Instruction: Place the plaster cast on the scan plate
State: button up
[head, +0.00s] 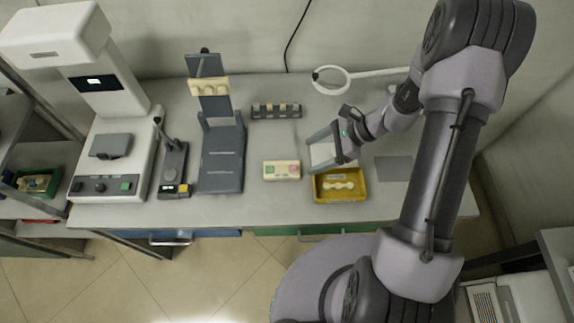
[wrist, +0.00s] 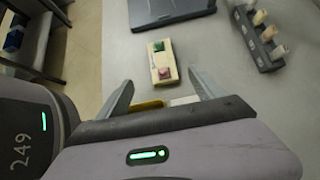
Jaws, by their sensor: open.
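A cream plaster cast (head: 342,186), a row of rounded lumps, lies in a yellow tray (head: 322,196) at the front of the bench. My gripper (head: 309,155) is open just behind and left of the tray, apart from the cast. The cast cannot be made out there. A small grey plate (head: 110,146) sits on the white scanner-like machine at the left; it looks like the scan plate.
A control box (head: 281,170) with green and red buttons stands left of my gripper. Behind are a small rack (head: 276,111) and a ring magnifier (head: 331,80). A dark stand (head: 222,160) and a lever device (head: 173,172) lie toward the machine. A flat grey square (head: 394,168) lies right of the tray.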

aim_at(281, 169)
jog(key=b+x, duration=0.1)
jog(key=x, duration=0.5)
jog(key=b+x, duration=0.2)
jog(key=x, duration=0.4)
jog(key=shift+w+f, duration=0.1)
jog(key=shift+w, duration=0.1)
grip_shut()
